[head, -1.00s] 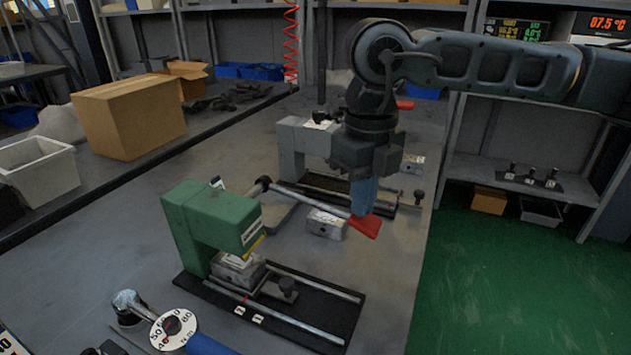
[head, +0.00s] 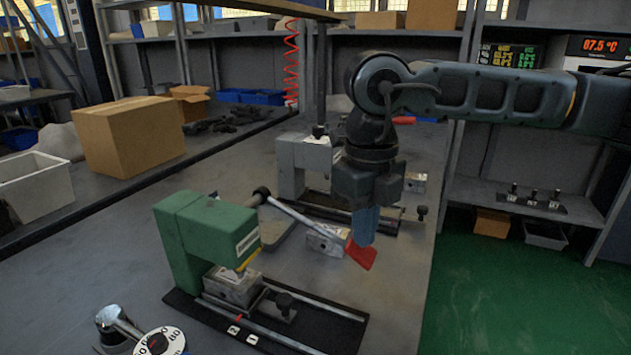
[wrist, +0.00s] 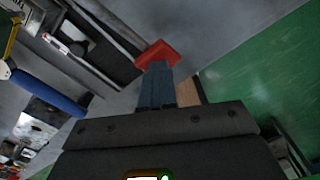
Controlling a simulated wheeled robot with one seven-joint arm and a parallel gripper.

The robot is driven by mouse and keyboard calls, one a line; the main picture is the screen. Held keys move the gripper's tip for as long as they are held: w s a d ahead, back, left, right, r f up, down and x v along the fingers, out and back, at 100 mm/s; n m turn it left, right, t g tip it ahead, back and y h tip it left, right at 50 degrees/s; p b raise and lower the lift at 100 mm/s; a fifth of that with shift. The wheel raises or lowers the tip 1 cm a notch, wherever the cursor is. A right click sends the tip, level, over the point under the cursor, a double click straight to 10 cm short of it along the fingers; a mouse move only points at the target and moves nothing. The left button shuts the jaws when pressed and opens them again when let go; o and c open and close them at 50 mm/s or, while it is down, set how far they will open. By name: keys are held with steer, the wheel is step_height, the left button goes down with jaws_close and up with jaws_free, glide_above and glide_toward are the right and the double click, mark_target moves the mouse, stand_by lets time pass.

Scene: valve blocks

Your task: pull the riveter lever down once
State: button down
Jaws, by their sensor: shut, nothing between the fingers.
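The green riveter (head: 205,230) stands left of centre in the head view. A grey metal block (head: 232,288) sits under the riveter's head.
A grey press (head: 290,165) stands behind the riveter, and a loose metal block (head: 325,240) lies on the bench behind the lever. A torque wrench (head: 160,342) lies at the front left. A cardboard box (head: 130,138) stands at the back left.

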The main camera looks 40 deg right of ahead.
step_height(320, 180, up, 16)
steer(key=p, duration=0.6)
stand_by(0.6)
steer(key=shift+w, duration=0.1)
stand_by(0.3)
